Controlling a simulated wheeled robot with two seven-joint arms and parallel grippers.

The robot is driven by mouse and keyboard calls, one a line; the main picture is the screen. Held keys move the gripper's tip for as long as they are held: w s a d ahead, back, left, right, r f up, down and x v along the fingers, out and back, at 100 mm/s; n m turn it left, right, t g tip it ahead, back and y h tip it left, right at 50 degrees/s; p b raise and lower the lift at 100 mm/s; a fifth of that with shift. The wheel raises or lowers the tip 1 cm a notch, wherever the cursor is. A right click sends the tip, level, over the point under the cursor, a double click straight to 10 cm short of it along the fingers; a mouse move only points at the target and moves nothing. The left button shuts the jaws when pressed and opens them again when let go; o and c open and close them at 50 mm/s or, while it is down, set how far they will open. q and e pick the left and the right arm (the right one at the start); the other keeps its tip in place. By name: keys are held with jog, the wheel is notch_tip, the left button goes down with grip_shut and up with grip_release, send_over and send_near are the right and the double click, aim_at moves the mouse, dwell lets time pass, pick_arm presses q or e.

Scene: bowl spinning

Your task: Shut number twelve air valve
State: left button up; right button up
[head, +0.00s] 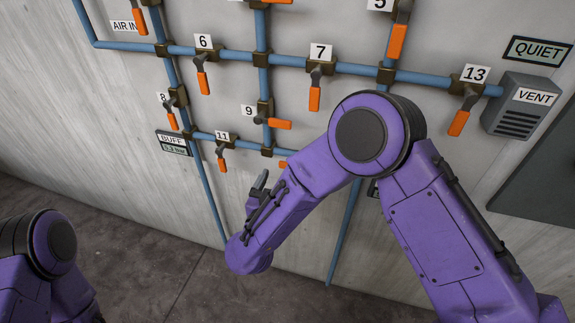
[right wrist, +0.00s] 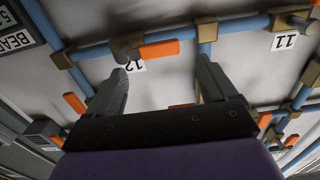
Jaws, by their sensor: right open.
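The number twelve valve shows in the right wrist view, which is turned upside down. Its orange handle (right wrist: 158,49) lies along the blue pipe, and its 12 label (right wrist: 133,65) is partly covered by a finger. My right gripper (right wrist: 161,69) is open, with its two fingers spread either side of the handle's picture position and nothing between them. I cannot tell how far it is from the handle. In the head view my right arm hides most of this valve; a small orange tip (head: 283,164) shows beside the arm. My left gripper is out of view.
Other orange-handled valves surround it: valve 11 (head: 221,158) to the left, valve 9 (head: 276,123) above, valve 7 (head: 315,92) and valve 13 (head: 461,118). Blue pipes stand off the wall. A grey vent box (head: 520,105) is at the right.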

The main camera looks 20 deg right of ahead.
jog(key=x, duration=0.5)
jog(key=shift+w+d+p, duration=0.15)
jog(key=shift+p, duration=0.15)
jog(key=c, duration=1.5)
